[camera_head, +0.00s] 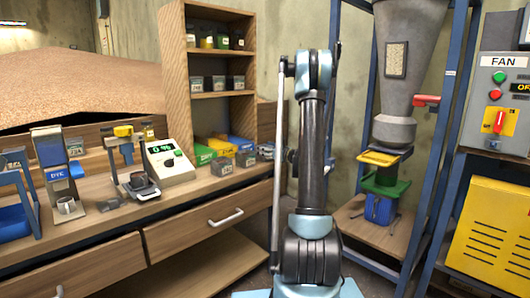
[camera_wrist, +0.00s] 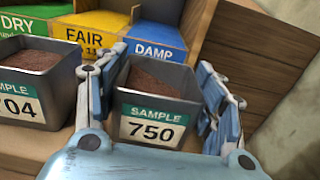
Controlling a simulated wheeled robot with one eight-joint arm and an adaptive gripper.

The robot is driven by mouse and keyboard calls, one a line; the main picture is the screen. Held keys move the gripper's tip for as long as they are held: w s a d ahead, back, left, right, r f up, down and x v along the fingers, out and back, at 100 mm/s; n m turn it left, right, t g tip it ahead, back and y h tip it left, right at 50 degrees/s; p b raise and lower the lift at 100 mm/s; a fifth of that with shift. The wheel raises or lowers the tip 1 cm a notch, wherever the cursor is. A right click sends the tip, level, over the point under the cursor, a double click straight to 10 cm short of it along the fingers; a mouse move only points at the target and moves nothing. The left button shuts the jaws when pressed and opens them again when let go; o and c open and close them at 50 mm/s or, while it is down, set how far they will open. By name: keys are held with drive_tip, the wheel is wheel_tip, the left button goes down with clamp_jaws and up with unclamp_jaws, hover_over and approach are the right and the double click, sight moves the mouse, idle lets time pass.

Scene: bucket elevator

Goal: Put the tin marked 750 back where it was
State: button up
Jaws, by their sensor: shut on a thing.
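The tin marked 750 (camera_wrist: 153,128) is a grey metal tin with a green and white SAMPLE label, filled with brown grain. In the wrist view it sits between the two fingers of my gripper (camera_wrist: 158,80), which is shut on it, one finger on each side. It is in front of the blue DAMP bin (camera_wrist: 155,42), to the right of the tin marked 704 (camera_wrist: 30,88). I cannot tell whether its base touches the wood. In the head view my arm hides most of the gripper, and the 750 label cannot be read.
A yellow FAIR bin (camera_wrist: 88,32) and a green DRY bin (camera_wrist: 25,18) stand left of the DAMP bin. A wooden panel (camera_wrist: 254,60) rises close on the right. A bench meter (camera_head: 168,160) and shelves with tins (camera_head: 216,83) are nearby.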

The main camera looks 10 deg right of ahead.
drive_tip(key=shift+f, duration=0.1)
drive_tip(key=o, duration=1.2)
drive_tip(key=shift+o, duration=0.2)
drive_tip(key=v, duration=1.2)
drive_tip(key=s+a+n+g+h, duration=0.2)
drive_tip(key=s+a+n+g, duration=0.2)
drive_tip(key=s+a+n, duration=0.55)
drive_tip(key=s+a+n+g+h, duration=0.1)
drive_tip(key=s+a+n+g, duration=0.4)
drive_tip(key=s, duration=0.7)
drive_tip(key=s+d+f+n+g+h, duration=0.1)
drive_tip(key=s+d+f+n+h, duration=0.1)
drive_tip(key=s, duration=0.6)
drive_tip(key=s+d+f+n+g+h, duration=0.1)
drive_tip(key=s+d+f+n+h, duration=0.2)
drive_tip(key=s+n, duration=0.4)
drive_tip(key=s+d+f+n+g+h, duration=0.1)
drive_tip(key=s+f+n, duration=0.4)
drive_tip(key=s, duration=0.5)
drive_tip(key=shift+d+h, duration=0.8)
